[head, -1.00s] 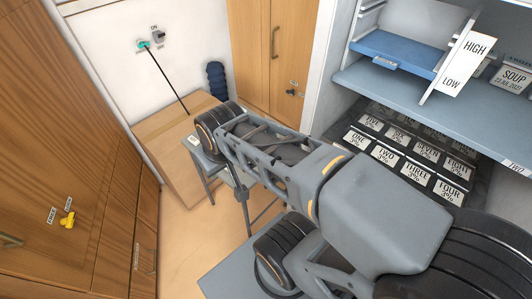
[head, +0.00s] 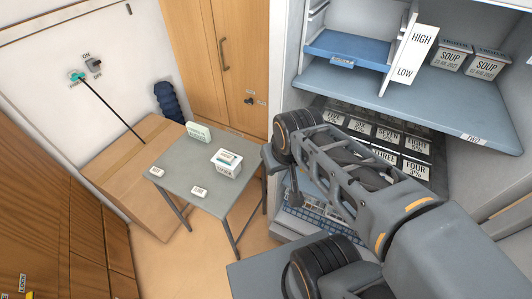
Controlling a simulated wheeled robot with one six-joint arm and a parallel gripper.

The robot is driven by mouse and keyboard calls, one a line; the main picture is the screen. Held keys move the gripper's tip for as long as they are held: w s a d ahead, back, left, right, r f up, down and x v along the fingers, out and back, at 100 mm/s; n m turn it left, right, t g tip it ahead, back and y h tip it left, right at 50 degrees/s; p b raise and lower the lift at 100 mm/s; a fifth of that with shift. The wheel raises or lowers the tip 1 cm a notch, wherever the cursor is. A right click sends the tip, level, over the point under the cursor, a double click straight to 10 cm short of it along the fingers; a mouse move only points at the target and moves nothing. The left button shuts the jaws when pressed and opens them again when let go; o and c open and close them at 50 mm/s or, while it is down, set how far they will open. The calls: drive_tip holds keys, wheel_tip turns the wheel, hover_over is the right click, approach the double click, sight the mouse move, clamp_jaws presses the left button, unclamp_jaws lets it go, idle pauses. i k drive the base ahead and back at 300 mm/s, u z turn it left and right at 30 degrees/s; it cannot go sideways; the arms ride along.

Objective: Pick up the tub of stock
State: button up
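A white lidded tub (head: 226,165) with a dark-printed label stands upright on a small grey table (head: 185,180), near its right side. Its label is too small to read surely as stock. My arm reaches in from the lower right, and its ringed joint is to the right of the tub. A thin dark piece below that joint seems to be part of my gripper (head: 294,186). It is apart from the tub, and its fingers do not show clearly.
A pale green-and-white box (head: 199,132) stands at the table's back edge. Small label cards lie on the table's left and front. A large cardboard box (head: 125,160) is behind the table at left. A HIGH/LOW divider (head: 408,60) stands on the shelf (head: 430,100).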

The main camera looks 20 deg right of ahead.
sight(232, 171)
drive_tip(key=z, duration=1.05)
drive_tip(key=k, duration=0.8)
drive_tip(key=u, duration=1)
drive_tip(key=i, duration=1)
drive_tip(key=z, duration=0.05)
drive_tip(key=k, duration=0.4)
drive_tip(key=u, duration=0.85)
drive_tip(key=i, duration=0.45)
drive_tip(key=z, duration=0.75)
